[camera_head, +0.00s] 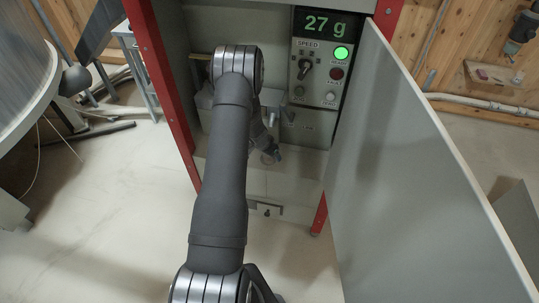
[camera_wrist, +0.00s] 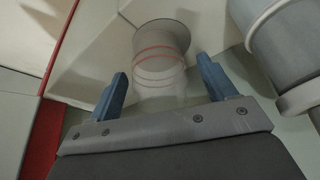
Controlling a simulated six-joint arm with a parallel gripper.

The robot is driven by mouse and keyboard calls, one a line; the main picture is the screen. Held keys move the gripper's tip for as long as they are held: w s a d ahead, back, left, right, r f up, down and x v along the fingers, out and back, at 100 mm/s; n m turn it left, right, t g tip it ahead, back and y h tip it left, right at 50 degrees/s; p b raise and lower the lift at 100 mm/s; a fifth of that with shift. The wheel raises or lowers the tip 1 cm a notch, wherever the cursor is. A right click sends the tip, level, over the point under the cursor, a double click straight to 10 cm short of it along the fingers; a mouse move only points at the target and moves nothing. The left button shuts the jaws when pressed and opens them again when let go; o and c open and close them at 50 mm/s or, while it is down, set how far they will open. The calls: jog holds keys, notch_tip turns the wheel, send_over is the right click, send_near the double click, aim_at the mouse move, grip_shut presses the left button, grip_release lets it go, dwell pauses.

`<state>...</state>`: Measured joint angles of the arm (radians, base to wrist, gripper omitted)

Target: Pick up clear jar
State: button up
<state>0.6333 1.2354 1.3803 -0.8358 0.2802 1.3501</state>
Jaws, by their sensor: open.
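The clear jar (camera_wrist: 160,52) is see-through, with red rings around it and a dark grey round end. In the wrist view it lies between and just beyond the blue fingers of my gripper (camera_wrist: 162,67). The fingers are open, one on each side, with a visible gap to the jar. In the head view my gripper (camera_head: 271,152) is small, low in front of the machine's bay and partly hidden by my arm. The jar (camera_head: 266,158) shows there only faintly.
The feed mixer's control panel (camera_head: 319,62) reads 27 g with a lit green button. An open grey door (camera_head: 415,170) stands close on the right. Red frame posts (camera_head: 163,85) edge the bay. A grey cylinder (camera_wrist: 285,40) is at the wrist view's right.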

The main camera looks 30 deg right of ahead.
jog(key=shift+w+d+f, duration=0.1)
jog(key=shift+d+f, duration=0.1)
jog(key=shift+f, duration=0.3)
jog(key=c, duration=1.1)
jog(key=shift+r, duration=0.1)
